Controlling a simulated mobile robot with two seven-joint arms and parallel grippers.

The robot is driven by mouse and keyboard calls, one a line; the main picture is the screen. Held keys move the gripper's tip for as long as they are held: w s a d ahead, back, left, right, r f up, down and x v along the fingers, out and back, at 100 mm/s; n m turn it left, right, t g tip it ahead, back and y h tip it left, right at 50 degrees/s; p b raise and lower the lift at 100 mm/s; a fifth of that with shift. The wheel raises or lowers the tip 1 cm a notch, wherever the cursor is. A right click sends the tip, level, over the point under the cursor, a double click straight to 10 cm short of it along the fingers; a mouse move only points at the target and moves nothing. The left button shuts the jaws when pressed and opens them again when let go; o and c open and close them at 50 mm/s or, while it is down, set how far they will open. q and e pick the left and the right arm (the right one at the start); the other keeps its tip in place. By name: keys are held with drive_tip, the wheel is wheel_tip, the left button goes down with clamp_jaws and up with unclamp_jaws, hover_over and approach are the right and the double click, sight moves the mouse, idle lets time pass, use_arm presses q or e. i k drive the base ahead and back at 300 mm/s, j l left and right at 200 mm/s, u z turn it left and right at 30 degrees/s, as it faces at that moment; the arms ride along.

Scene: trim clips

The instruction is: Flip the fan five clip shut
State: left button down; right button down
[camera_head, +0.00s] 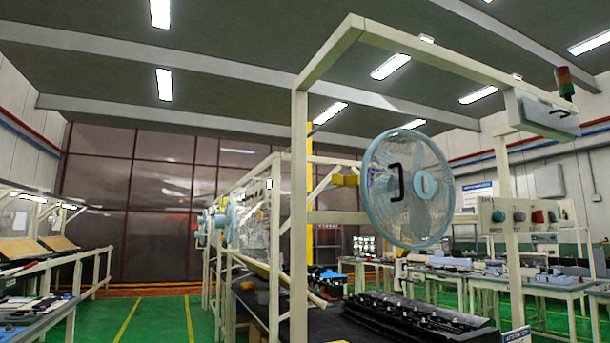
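A large round fan (374,162) with a light blue rim and wire guard hangs on the cream frame at right of centre, its face towards me. A black bracket-shaped piece (396,182) shows against its guard. I cannot tell whether this piece is a clip. A pale blue hub (422,185) is beside it. More blue fans (233,215) hang farther back along the line, small and overlapping. No number shows on any fan, and I cannot make out a clip or its position. Neither of my grippers is in view.
A cream post (299,220) stands just left of the near fan. A dark workbench (262,300) with a black parts tray (420,318) lies below it. A control box (520,215) is at right. Green floor (155,318) is open at left.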

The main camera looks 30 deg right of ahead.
sight(337, 180)
drive_tip(key=i+j, duration=0.3)
drive_tip(key=i, duration=0.15)
drive_tip(key=i+j+z, duration=0.1)
drive_tip(key=i+j, duration=0.15)
drive_tip(key=i, duration=0.15)
drive_tip(key=i+l, duration=0.1)
drive_tip(key=i, duration=0.4)
